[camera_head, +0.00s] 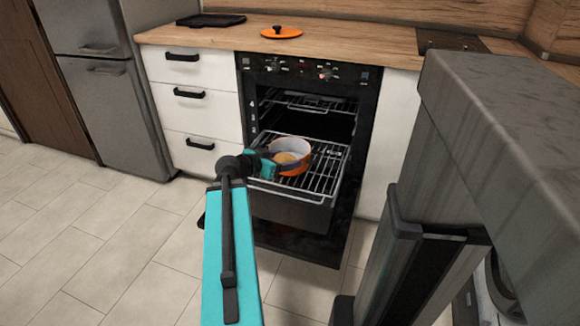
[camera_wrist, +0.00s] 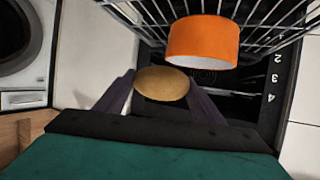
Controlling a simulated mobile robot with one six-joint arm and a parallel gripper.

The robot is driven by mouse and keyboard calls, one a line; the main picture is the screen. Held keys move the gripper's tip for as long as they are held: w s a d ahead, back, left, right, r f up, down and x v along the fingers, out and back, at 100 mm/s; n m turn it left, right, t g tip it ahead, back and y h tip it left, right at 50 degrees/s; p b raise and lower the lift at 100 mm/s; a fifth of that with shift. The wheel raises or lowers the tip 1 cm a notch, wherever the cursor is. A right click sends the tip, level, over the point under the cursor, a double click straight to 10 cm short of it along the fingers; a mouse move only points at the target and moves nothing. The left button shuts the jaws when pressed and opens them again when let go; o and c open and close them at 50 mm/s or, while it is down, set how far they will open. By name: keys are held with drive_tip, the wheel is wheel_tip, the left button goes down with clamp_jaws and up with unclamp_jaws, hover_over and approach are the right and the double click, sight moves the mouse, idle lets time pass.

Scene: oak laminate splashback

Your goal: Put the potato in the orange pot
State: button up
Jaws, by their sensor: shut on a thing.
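The orange pot (camera_head: 303,148) stands on the pulled-out rack of the open oven, and its pale inside shows. The brown potato (camera_head: 285,158) is between the fingers of my gripper (camera_head: 280,163), in front of the pot in the head view. In the wrist view the potato (camera_wrist: 162,84) sits between the two dark fingers of my gripper (camera_wrist: 160,92), which are shut on it. The orange pot (camera_wrist: 203,40) shows just beyond it there, apart from it in the picture. The height of the potato over the pot's rim is hard to tell.
The oven rack (camera_head: 325,165) reaches out over the lowered oven door. An orange lid (camera_head: 281,32) and a black tray (camera_head: 211,20) lie on the wooden counter (camera_head: 350,40). A grey counter block (camera_head: 500,130) stands at the right. The floor at left is clear.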

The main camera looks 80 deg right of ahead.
drive_tip(key=shift+d, duration=0.1)
drive_tip(key=d+f+b, duration=0.1)
drive_tip(key=d+b, duration=0.1)
drive_tip(key=d, duration=1.3)
drive_tip(key=shift+w+f, duration=0.15)
drive_tip(key=shift+w, duration=0.2)
drive_tip(key=shift+d+f+b, duration=0.2)
drive_tip(key=shift+f+b, duration=0.35)
drive_tip(key=shift+f, duration=0.35)
drive_tip(key=shift+d+f+b, duration=0.2)
drive_tip(key=shift+f+b, duration=0.3)
drive_tip(key=shift+f, duration=0.4)
drive_tip(key=shift+f+b, duration=0.65)
drive_tip(key=shift+b, duration=0.15)
drive_tip(key=o, duration=1.1)
drive_tip(key=shift+o, duration=0.2)
